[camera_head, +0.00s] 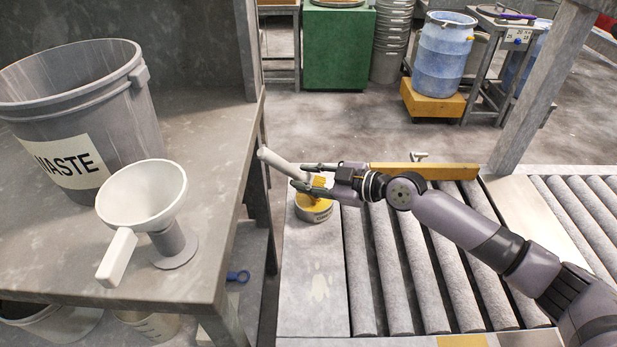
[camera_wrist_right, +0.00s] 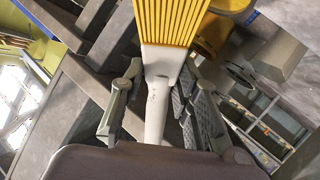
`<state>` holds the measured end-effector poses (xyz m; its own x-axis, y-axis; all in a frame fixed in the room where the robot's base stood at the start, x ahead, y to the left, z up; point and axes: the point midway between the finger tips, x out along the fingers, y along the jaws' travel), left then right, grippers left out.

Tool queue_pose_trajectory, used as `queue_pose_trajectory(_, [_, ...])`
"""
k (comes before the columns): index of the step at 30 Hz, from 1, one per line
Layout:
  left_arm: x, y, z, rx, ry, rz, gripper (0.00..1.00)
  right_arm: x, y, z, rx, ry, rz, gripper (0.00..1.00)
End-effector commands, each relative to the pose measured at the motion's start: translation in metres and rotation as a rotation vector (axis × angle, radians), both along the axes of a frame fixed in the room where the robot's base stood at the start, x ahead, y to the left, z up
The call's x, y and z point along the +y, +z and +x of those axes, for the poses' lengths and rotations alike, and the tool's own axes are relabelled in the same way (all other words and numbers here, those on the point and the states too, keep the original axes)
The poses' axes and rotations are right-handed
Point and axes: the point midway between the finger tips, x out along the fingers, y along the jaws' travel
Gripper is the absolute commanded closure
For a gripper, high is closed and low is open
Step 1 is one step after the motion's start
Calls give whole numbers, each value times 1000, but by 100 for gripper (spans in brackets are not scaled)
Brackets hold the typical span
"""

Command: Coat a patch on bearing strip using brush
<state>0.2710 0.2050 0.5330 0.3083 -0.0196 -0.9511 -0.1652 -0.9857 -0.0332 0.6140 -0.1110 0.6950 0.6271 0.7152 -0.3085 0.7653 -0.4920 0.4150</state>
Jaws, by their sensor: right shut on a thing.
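My right gripper (camera_head: 302,178) is shut on the brush and holds it over the small round tin (camera_head: 313,213). The brush's white handle (camera_head: 275,160) sticks out to the left. The wrist view shows the brush's yellow bristles (camera_wrist_right: 172,22) and white neck between my fingers (camera_wrist_right: 160,110). Yellow shows at the tin's top, just under the gripper; I cannot tell whether bristles touch it. The tin stands at the far end of a flat grey strip (camera_head: 312,265) left of the rollers, likely the bearing strip. A pale mark (camera_head: 320,287) lies on it. My left gripper is out of view.
A roller conveyor (camera_head: 400,270) with a yellow rail (camera_head: 425,171) lies right of the strip. A gap separates bench and strip. A post (camera_head: 540,85) stands behind.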

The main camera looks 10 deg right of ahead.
Motion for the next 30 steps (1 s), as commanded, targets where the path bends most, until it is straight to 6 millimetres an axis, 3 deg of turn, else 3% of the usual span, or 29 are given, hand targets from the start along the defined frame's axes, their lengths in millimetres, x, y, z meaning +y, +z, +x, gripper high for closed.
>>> queue_pose_trajectory(30, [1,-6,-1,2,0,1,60,0,-6,-1,8,1,-6,100])
